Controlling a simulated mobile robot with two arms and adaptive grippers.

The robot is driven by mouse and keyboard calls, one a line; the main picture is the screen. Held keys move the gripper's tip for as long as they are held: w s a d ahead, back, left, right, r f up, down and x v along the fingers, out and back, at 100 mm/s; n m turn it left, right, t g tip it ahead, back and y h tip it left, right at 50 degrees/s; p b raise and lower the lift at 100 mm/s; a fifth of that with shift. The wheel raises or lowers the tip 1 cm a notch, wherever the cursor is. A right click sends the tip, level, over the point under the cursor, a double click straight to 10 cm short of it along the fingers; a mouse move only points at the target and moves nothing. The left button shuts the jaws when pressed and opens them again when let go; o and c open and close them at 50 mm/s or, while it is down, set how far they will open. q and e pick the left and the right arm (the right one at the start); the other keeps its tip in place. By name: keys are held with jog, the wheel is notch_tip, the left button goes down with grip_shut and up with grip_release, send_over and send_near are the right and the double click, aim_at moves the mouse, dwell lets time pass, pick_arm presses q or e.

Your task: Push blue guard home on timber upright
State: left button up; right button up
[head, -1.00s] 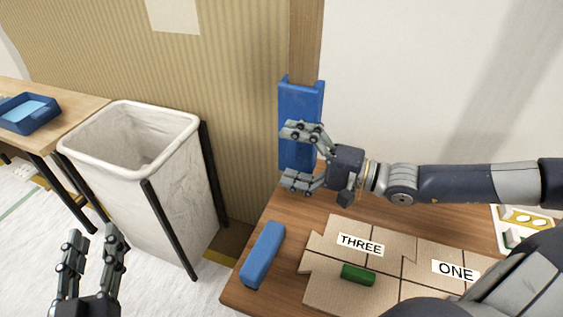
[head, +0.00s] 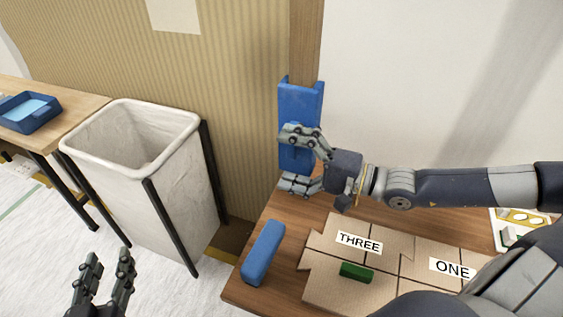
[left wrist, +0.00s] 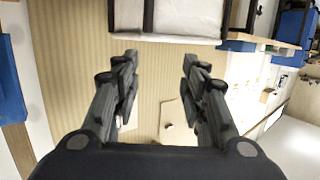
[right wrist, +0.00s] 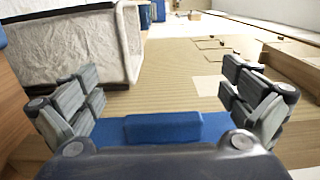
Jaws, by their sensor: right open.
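The blue guard (head: 300,101) stands upright against the lower part of the timber upright (head: 304,42), behind the wooden table. My right gripper (head: 294,160) is in front of the guard's lower half and hides part of it. Its fingers are apart, one above the other. In the right wrist view the guard (right wrist: 163,127) shows as a blue strip with a raised block between the open fingers (right wrist: 163,95). I cannot tell whether they touch it. My left gripper (head: 105,270) is open and empty at the lower left, away from the guard. It also shows in the left wrist view (left wrist: 160,75).
A blue block (head: 263,253) lies at the table's left edge. Cardboard pieces (head: 325,285) labelled THREE and ONE cover the table's front, with a green block (head: 356,271) on them. A white bin (head: 165,195) stands left. A blue tray (head: 30,112) sits on another table.

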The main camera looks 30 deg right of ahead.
pick_arm(q)
jog(key=s+a+f+g+y+p, duration=0.1)
jog(key=s+a+f+g+p, duration=0.1)
jog(key=s+f+g, duration=0.3)
jog(key=shift+s+a+f, duration=0.2)
jog(key=shift+a+f, duration=0.05)
jog(key=shift+f, duration=1.3)
jog(key=shift+d, duration=0.1)
